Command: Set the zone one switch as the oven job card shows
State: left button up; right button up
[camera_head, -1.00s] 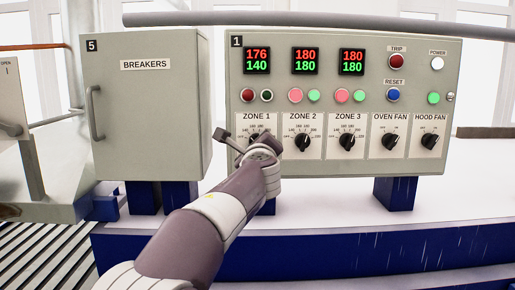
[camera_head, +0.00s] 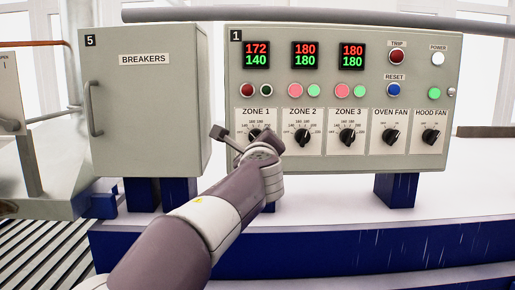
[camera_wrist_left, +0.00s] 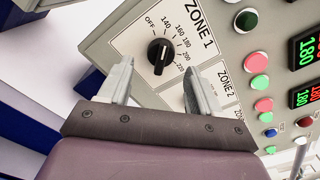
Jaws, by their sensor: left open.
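The zone 1 switch (camera_wrist_left: 160,56) is a black rotary knob with a white pointer line on a white dial plate marked OFF and from 140 up to 220. In the head view it is mostly hidden behind my left wrist. My left gripper (camera_wrist_left: 158,82) is open and empty, its fingers in front of the dial, just short of the knob in the wrist view. The zone 1 display (camera_head: 256,55) reads red 172 above green 140. I see no oven job card. My right gripper is not in view.
Other knobs sit beside zone 1: zone 2 (camera_head: 302,137), zone 3 (camera_head: 347,137), oven fan (camera_head: 391,137) and hood fan (camera_head: 430,136). Lamps and buttons lie above them. The breakers cabinet (camera_head: 146,110) stands to the left, with a gap between it and the panel.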

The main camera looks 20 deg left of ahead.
pick_arm(q)
jog(key=b+v, duration=0.2)
jog(key=v, duration=0.7)
jog(key=shift+s, duration=0.15)
